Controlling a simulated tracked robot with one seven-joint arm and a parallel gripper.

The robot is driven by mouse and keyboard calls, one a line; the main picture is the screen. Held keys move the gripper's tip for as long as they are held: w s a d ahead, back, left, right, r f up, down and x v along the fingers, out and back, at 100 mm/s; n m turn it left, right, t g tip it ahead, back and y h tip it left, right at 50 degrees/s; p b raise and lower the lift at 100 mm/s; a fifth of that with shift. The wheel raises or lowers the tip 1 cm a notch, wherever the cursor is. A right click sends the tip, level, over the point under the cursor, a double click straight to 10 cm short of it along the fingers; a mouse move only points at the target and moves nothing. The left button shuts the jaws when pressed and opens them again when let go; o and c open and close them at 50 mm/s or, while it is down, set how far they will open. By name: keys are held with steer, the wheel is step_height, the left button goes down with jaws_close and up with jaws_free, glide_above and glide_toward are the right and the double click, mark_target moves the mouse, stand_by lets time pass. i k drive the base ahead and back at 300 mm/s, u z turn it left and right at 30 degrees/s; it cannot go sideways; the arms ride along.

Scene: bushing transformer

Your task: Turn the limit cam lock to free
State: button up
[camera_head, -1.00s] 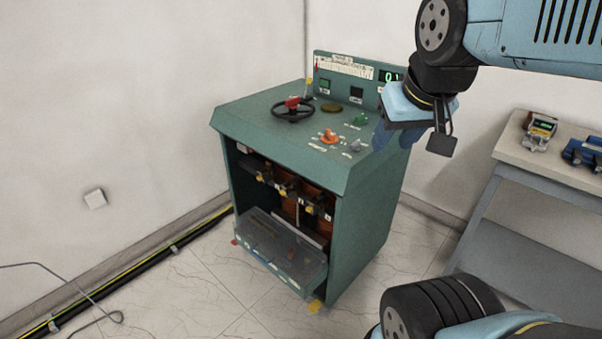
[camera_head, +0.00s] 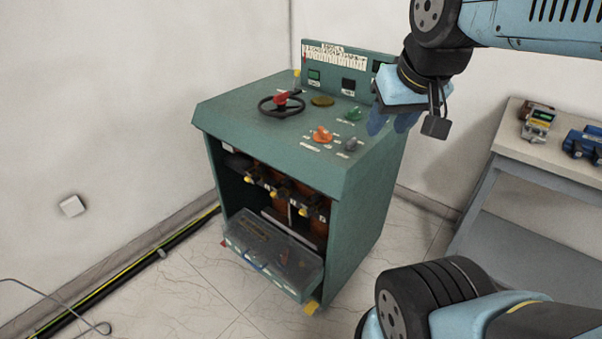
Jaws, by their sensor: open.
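A green control cabinet (camera_head: 250,128) stands against the wall, with a sloping top panel. The top bears a black handwheel (camera_head: 270,107) with a red centre, an orange knob (camera_head: 321,134), a grey knob (camera_head: 351,144) and a green knob (camera_head: 353,114). The labels are too small to read, so I cannot tell which part is the limit cam lock. My gripper (camera_head: 391,122) has blue fingers, is open and empty, and shows in front of the panel's right side, right of the green knob. I see no contact with a knob.
The cabinet front is open, with a grey pull-out tray (camera_head: 277,262) low down. A bench (camera_head: 513,163) with small devices (camera_head: 538,122) stands at the right. A black and yellow cable (camera_head: 130,266) runs along the left wall. Floor between cabinet and bench is clear.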

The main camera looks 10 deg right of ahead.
mark_target(350, 145)
steer(key=z, duration=1.3)
steer(key=k, duration=0.8)
steer(key=u, duration=0.85)
steer(key=i, duration=1)
